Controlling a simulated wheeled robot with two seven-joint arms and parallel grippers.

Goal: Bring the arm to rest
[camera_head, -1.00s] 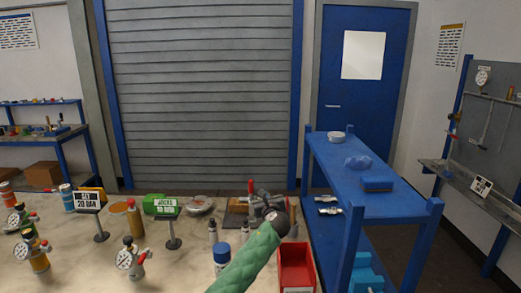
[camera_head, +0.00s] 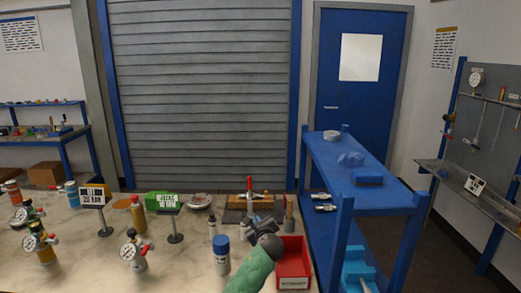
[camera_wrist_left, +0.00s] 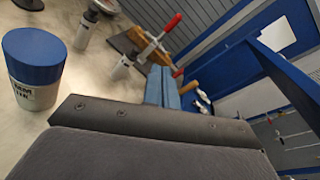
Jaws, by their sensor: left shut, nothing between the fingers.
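My left arm, in a green sleeve (camera_head: 252,272), comes up from the bottom of the head view over the workbench. Its dark left gripper (camera_head: 255,224) is over the bench, in front of the board with the red-handled clamp. In the left wrist view the two blue-grey fingers (camera_wrist_left: 160,88) lie together, shut and empty. A blue-capped bottle (camera_head: 221,255) stands just left of the arm; it also shows large in the left wrist view (camera_wrist_left: 36,68). My right gripper is in neither view.
A red bin (camera_head: 293,264) stands right of the wrist. The red-handled clamp (camera_head: 250,190) is behind the gripper. Gauge vessels (camera_head: 135,250) and sign stands (camera_head: 173,222) fill the bench's left. A blue cart (camera_head: 375,200) stands to the right.

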